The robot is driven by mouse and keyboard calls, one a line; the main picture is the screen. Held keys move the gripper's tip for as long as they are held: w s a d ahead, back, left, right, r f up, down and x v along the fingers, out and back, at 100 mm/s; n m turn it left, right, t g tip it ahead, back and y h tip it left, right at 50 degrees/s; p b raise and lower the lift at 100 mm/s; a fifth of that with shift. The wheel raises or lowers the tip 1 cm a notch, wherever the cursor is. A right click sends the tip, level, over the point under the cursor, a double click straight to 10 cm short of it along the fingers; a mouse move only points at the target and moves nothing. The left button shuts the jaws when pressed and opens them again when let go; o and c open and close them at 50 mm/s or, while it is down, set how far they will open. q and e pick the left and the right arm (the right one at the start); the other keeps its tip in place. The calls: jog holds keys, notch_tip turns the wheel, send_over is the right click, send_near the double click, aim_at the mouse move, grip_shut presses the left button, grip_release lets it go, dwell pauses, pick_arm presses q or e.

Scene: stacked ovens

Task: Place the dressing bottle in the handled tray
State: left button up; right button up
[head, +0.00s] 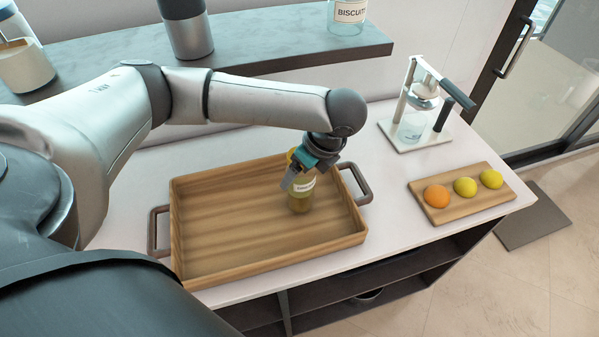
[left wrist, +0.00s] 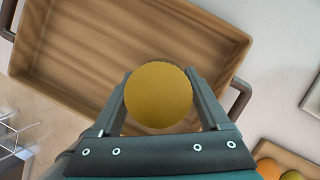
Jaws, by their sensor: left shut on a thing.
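The dressing bottle (head: 301,192) is yellowish with a white label and a golden cap. It is upright over the right part of the wooden handled tray (head: 210,267), and I cannot tell for sure whether its base touches the tray floor. My left gripper (head: 300,180) is shut on the bottle near its top, reaching from above. In the left wrist view the round golden cap (left wrist: 158,95) sits between the two fingers (left wrist: 160,105), with the tray (left wrist: 130,45) beyond. My right gripper is not in view.
A juicer-like press (head: 420,110) and a board (head: 465,203) with an orange and two lemons stand to the right. A shelf (head: 270,38) behind holds a biscuit jar (head: 346,14) and a grey container (head: 187,28). The tray's left part is empty.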

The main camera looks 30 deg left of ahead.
pick_arm(q)
jog(key=shift+f, duration=0.25)
jog(key=o, duration=1.6)
jog(key=shift+f, duration=0.15)
jog(key=p+v, duration=0.2)
jog(key=v, duration=1)
